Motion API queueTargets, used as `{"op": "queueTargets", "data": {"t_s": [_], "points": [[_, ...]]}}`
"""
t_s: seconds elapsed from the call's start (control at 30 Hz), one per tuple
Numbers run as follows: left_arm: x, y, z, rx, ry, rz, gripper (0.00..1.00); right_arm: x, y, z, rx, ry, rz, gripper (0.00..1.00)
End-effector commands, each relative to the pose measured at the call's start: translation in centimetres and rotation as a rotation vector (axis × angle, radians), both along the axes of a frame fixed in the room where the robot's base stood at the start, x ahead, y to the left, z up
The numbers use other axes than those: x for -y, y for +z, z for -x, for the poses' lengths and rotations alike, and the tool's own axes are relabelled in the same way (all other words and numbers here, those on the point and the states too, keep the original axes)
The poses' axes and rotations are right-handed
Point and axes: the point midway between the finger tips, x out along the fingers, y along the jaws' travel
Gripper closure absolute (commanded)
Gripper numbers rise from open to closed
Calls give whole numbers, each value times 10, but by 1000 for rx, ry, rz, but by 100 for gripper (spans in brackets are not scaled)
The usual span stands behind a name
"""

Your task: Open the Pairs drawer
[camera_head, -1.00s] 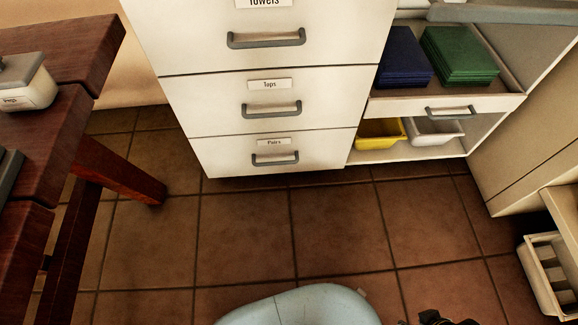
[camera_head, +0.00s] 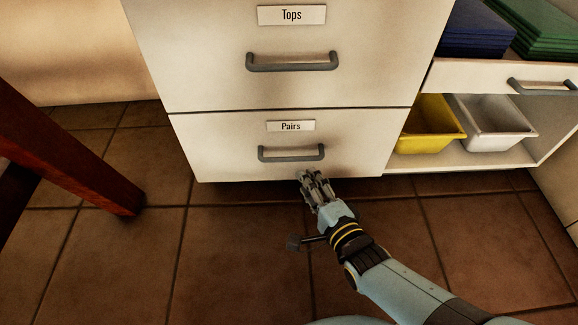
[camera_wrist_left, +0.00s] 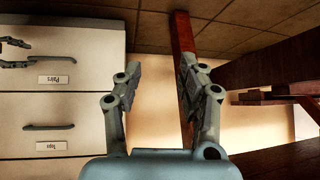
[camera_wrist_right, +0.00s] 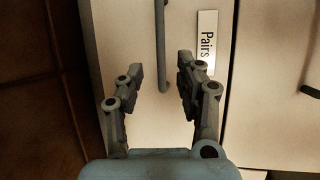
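The Pairs drawer (camera_head: 220,150) is the white bottom drawer, flush with the cabinet front, with a label (camera_head: 290,126) above its grey bar handle (camera_head: 290,153). My right gripper (camera_head: 307,178) is open and empty just below the handle's right part. In the right wrist view, the handle (camera_wrist_right: 161,45) points in between the open fingers (camera_wrist_right: 160,72), with no finger closed on it. My left gripper (camera_wrist_left: 158,72) is open and empty in its wrist view and out of the head view. That view also shows the Pairs label (camera_wrist_left: 54,79) at left.
The Tops drawer (camera_head: 200,60) above is shut. An open shelf at right holds a yellow bin (camera_head: 428,125) and a white bin (camera_head: 493,122). A dark wooden table leg (camera_head: 70,160) stands at left. The tiled floor (camera_head: 240,250) before the drawers is clear.

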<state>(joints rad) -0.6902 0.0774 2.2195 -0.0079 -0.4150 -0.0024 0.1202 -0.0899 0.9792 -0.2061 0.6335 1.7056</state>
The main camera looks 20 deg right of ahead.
Motion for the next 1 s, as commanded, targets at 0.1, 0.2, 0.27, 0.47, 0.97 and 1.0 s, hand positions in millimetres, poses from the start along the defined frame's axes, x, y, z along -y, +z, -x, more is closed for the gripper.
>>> {"op": "queueTargets", "data": {"t_s": [0.1,0.2,0.27,0.47,0.97,1.0], "points": [[0,-7,4,41,-3,1,60,-1,-2,-12,1,0,0,64],[1,-13,7,101,-8,3,60,-3,-6,-25,0,0,1,64],[2,-16,11,141,-12,4,60,-4,-9,-33,-1,0,1,64],[6,-3,0,314,-28,10,60,-7,-13,-57,-2,1,2,64],[16,90,-69,767,-79,12,60,-11,-19,-93,-2,1,2,64],[17,96,-72,791,-82,12,60,-11,-19,-95,-2,1,2,64]]}}
